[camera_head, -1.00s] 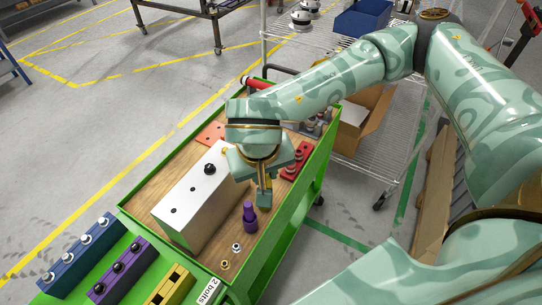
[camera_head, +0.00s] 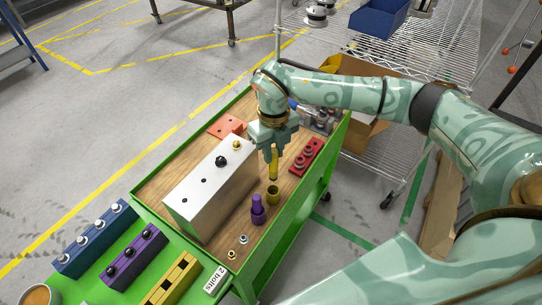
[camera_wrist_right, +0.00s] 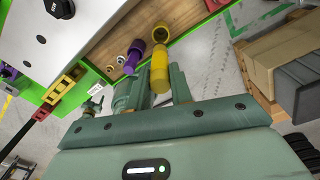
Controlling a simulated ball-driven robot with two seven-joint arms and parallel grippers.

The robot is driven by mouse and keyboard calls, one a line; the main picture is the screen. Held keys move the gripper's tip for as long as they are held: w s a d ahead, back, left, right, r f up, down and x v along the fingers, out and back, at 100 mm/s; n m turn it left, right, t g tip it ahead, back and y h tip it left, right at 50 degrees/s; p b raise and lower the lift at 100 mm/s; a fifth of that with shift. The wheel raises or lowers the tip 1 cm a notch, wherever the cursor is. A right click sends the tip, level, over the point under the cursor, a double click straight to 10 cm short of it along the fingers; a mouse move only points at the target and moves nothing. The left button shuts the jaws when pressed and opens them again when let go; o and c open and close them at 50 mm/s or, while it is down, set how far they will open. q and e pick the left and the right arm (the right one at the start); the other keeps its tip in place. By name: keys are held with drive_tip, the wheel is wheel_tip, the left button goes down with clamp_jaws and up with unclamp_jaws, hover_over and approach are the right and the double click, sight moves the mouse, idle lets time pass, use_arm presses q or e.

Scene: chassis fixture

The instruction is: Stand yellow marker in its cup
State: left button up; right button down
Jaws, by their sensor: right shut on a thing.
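My right gripper (camera_head: 273,150) is shut on the yellow marker (camera_head: 273,165) and holds it roughly upright, pointing down. The yellow cup (camera_head: 273,195) stands on the wooden cart top just below the marker; a small gap shows between them in the head view. In the right wrist view the marker (camera_wrist_right: 159,72) extends from between the fingers (camera_wrist_right: 153,92), with its far end close to the yellow cup (camera_wrist_right: 160,34). My left gripper is not in view.
A purple marker (camera_head: 257,203) stands in a purple cup (camera_head: 258,216) close to the yellow cup. A white-topped block (camera_head: 208,180) lies to the left, a red block (camera_head: 306,156) to the right. The green cart rim (camera_head: 290,210) borders the wood.

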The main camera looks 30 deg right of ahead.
sight(273, 175)
drive_tip(key=shift+m, duration=0.7)
drive_tip(key=shift+f, duration=0.15)
drive_tip(key=shift+f+b, duration=2.05)
drive_tip(key=shift+f, duration=0.1)
drive_tip(key=shift+r+p, duration=0.1)
drive_tip(key=shift+p, duration=0.45)
drive_tip(key=shift+f+b, duration=1.5)
drive_tip(key=shift+f, duration=1.4)
drive_tip(key=c, duration=1.2)
unclamp_jaws()
drive_tip(key=shift+o, duration=0.2)
